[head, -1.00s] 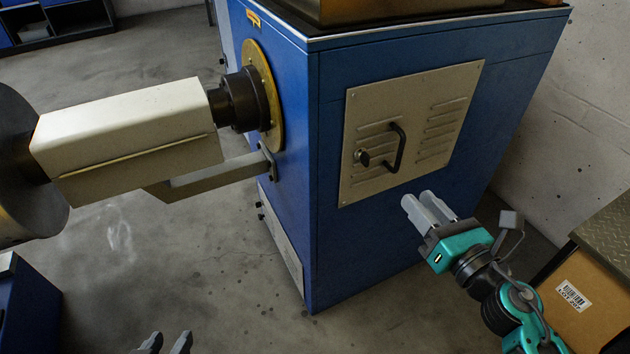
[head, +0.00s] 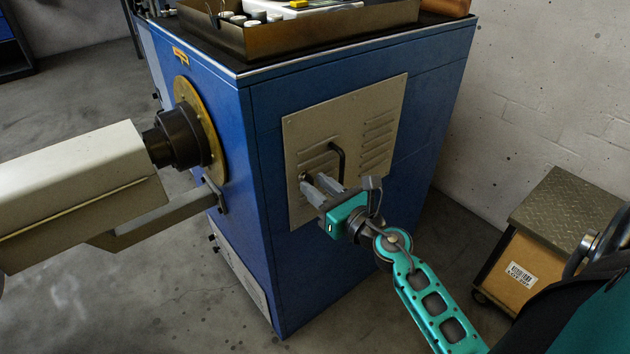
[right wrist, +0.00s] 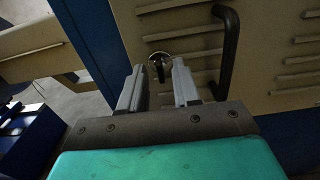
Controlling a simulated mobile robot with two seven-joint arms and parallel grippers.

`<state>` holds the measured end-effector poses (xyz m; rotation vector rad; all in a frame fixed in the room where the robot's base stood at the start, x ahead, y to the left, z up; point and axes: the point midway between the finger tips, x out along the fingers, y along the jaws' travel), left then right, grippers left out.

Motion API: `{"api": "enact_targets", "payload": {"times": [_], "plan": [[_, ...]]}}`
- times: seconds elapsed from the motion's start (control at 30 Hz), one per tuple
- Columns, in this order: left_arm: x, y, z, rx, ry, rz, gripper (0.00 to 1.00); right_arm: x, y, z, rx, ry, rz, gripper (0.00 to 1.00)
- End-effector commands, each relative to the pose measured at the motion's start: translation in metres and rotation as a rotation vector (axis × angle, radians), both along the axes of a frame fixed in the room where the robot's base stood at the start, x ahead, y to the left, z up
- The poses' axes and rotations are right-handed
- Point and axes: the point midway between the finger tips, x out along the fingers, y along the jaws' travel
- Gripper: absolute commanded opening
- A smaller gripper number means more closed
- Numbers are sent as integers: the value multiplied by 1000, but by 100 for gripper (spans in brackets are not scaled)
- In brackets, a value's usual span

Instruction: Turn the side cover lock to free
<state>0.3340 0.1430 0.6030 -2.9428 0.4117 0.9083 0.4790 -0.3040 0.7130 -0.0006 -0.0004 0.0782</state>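The side cover (head: 300,130) is a beige louvred panel on the blue cabinet's side. Its black handle (head: 341,158) also shows in the right wrist view (right wrist: 231,50). The side cover lock (right wrist: 158,62) is a small round metal lock with a dark key-like tab, left of the handle. My right gripper (head: 314,184) is at the cover's lower left, in front of the lock. In the right wrist view its two grey fingers (right wrist: 159,82) are apart, with the lock showing between and just beyond their tips. Contact cannot be told. In the head view the fingers mostly hide the lock. My left gripper is out of view.
The blue cabinet (head: 265,230) carries a tray (head: 300,38) with several small items on top. A beige machine arm (head: 80,185) and dark spindle stand at left. A cardboard box (head: 513,268) under a metal plate is at lower right.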

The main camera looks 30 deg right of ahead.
Motion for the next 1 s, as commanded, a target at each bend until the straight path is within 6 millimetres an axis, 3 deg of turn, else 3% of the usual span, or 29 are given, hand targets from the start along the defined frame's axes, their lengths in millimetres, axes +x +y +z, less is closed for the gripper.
{"api": "enact_targets", "payload": {"times": [0.17,0.47,0.8,1.0], "plan": [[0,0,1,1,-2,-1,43,11,1,0,1,0,1,32],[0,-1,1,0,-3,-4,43,13,1,0,1,0,1,32],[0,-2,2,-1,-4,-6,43,12,1,0,1,0,1,0],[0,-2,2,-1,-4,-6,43,12,1,0,1,0,1,0]]}}
